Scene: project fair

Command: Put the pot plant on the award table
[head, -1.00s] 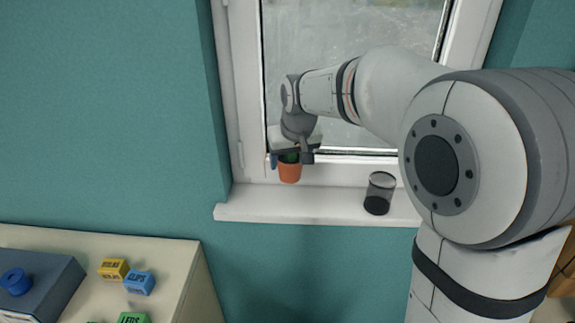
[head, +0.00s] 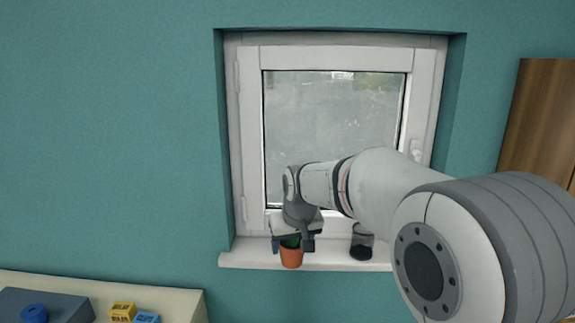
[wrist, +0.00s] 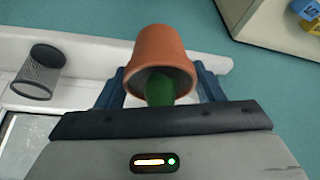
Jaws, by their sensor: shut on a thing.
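The pot plant is a terracotta pot (head: 291,257) with a green plant, at the window sill in the head view. In the wrist view the pot (wrist: 160,48) shows large, with the green plant (wrist: 160,90) pointing toward my gripper's palm. My gripper (head: 291,246) comes from above, its blue fingers (wrist: 162,88) on both sides of the pot, shut on it. I cannot tell whether the pot touches the sill. The award table is not clearly identifiable; a cream-topped table (head: 180,300) shows at lower left.
A black mesh cup (head: 361,243) stands on the white sill (head: 340,266) right of the pot; it also shows in the wrist view (wrist: 40,72). Wall lies between.

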